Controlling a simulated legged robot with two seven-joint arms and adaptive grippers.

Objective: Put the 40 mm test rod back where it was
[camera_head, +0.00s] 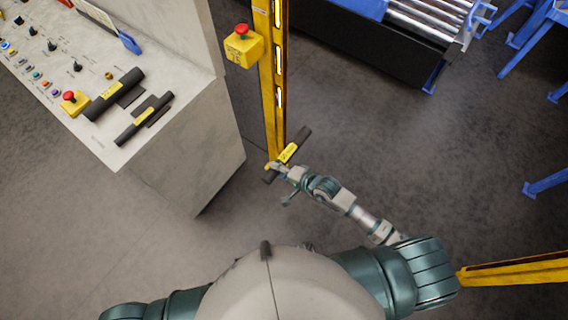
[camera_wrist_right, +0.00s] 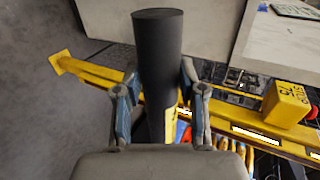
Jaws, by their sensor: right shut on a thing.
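A dark grey rod with a yellow label (camera_head: 288,153) is held in my right gripper (camera_head: 282,168), in front of the yellow post. I cannot read its label, so I cannot tell its size. In the right wrist view the rod (camera_wrist_right: 158,50) stands between the two fingers of the right gripper (camera_wrist_right: 161,108), which are closed on its sides. Two more dark rods with yellow labels, a thicker one (camera_head: 104,98) and a thinner one (camera_head: 139,123), lie side by side on the front part of the control console (camera_head: 122,152). My left gripper is out of view.
The yellow post (camera_head: 270,90) stands right of the console and carries a yellow stop box (camera_head: 243,47). The console also has a red stop button (camera_head: 70,96) and several knobs. A roller conveyor (camera_head: 425,22) is at the top right. The floor between is clear.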

